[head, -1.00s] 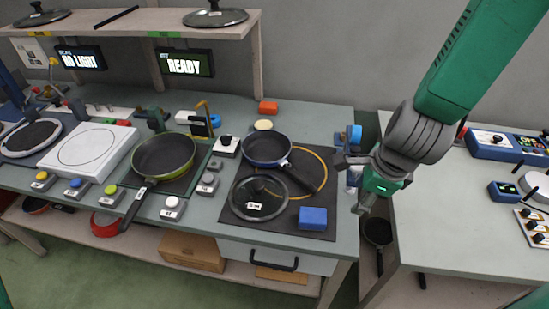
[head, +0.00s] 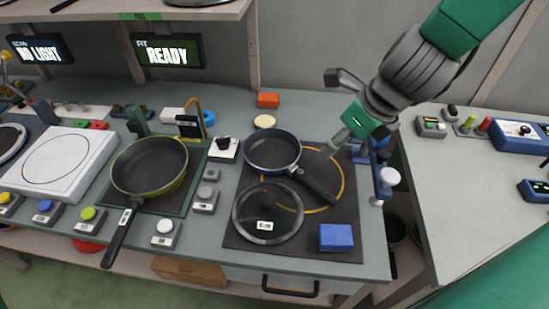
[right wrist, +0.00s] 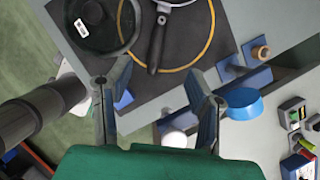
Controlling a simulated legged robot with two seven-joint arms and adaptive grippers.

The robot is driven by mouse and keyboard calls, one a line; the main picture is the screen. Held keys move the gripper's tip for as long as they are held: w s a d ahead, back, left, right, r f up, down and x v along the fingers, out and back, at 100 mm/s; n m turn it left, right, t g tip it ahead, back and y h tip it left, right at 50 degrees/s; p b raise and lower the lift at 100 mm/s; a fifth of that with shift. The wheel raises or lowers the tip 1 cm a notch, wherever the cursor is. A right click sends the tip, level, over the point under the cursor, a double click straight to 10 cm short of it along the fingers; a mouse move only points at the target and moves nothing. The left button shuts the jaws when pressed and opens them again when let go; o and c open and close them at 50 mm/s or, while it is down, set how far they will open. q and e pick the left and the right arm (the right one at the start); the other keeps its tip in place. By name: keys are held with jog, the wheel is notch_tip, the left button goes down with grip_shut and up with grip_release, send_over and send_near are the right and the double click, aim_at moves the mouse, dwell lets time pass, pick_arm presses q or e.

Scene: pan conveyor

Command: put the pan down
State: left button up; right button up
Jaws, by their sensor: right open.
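A blue-rimmed pan (head: 272,148) rests upright on a dark mat (head: 340,205) with a yellow ring. Its black handle (head: 318,187) points to the lower right; the handle also shows in the right wrist view (right wrist: 156,52). My right gripper (head: 333,114) is open and empty, above the back right of the mat, apart from the pan. In the right wrist view its fingers (right wrist: 157,72) are spread, with the handle beyond them. A second, olive-green pan (head: 150,165) rests on a green mat to the left. My left gripper is out of view.
A glass lid (head: 267,212) lies on the dark mat in front of the blue-rimmed pan, with a blue block (head: 336,237) beside it. Blue fixtures (head: 385,180) line the table's right edge. A gap separates the right-hand table (head: 460,205).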

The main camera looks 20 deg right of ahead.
jog(key=b, duration=0.5)
send_near(308, 180)
jog(key=d+v, duration=0.1)
jog(key=v, duration=0.3)
jog(key=b+x, duration=0.1)
jog(key=x, duration=0.2)
jog(key=b+x, duration=0.1)
jog(key=x, duration=0.2)
jog(key=b+x, duration=0.1)
jog(key=x, duration=0.2)
jog(key=shift+s+a, duration=0.2)
jog(key=shift+a, duration=0.1)
jog(key=b+x, duration=0.1)
jog(key=x, duration=0.5)
jog(key=shift+w+r+b, duration=0.1)
jog(key=shift+w+b, duration=0.05)
jog(key=shift+b, duration=0.25)
jog(key=shift+a+r, duration=0.1)
jog(key=shift+c, duration=0.4)
grip_shut()
